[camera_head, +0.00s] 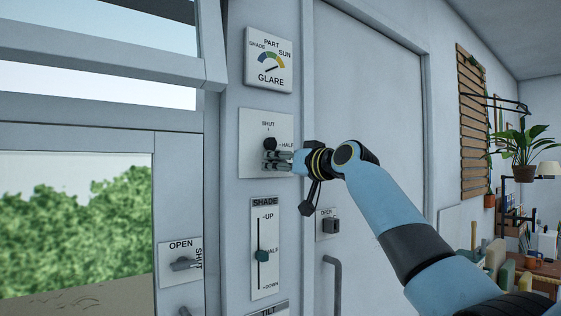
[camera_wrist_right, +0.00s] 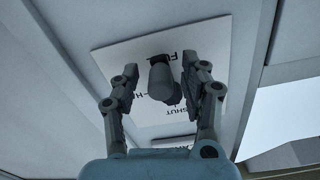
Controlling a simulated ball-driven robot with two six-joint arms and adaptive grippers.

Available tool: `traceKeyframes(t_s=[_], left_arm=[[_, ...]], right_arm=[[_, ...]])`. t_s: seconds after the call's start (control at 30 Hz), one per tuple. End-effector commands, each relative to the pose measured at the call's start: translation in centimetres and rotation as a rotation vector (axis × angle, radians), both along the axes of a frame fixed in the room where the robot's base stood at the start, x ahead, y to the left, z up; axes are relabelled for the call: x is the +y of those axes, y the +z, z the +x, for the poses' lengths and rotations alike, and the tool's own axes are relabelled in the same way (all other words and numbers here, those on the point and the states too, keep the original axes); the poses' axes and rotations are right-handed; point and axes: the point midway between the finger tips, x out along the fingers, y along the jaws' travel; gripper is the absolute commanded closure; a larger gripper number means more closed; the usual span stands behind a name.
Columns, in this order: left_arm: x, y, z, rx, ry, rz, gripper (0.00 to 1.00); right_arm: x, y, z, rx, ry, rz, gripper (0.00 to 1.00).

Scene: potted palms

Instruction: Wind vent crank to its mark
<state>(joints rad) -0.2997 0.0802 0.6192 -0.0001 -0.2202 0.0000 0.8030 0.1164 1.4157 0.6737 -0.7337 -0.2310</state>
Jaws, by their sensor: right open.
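The vent crank (camera_head: 270,143) is a small dark knob on a pale wall plate (camera_head: 248,160) marked SHUT at the top and HALF at the right. In the right wrist view the crank (camera_wrist_right: 163,84) stands between the two fingers, in front of its plate (camera_wrist_right: 145,108), where FULL, HALF and SHUT are partly readable. My right gripper (camera_head: 268,158) is at the plate with its fingers on both sides of the crank, gaps showing. It is open. It hides the lower part of the crank and plate in the head view. My left gripper is not in view.
A GLARE dial (camera_head: 268,61) is above the crank plate, and a SHADE slider (camera_head: 263,255) is below. An OPEN/SHUT lever (camera_head: 183,264) is at lower left by the window. A door handle (camera_head: 333,285) and small OPEN switch (camera_head: 331,226) are on the right.

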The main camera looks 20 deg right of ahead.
Motion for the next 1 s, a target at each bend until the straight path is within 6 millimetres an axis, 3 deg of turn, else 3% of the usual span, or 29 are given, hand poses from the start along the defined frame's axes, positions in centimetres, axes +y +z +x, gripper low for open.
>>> traceKeyframes(t_s=[0.23, 0.6, 1.0], left_arm=[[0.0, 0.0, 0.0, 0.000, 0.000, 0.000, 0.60], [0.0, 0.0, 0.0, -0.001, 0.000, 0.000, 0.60], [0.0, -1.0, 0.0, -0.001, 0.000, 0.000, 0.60]], right_arm=[[0.0, 0.0, 0.1, 0.000, 0.000, 0.000, 0.55], [0.0, 0.0, 0.1, 0.000, 0.000, 0.000, 1.00], [-0.3, -0.1, 0.2, -0.019, -0.001, -0.047, 1.00]])
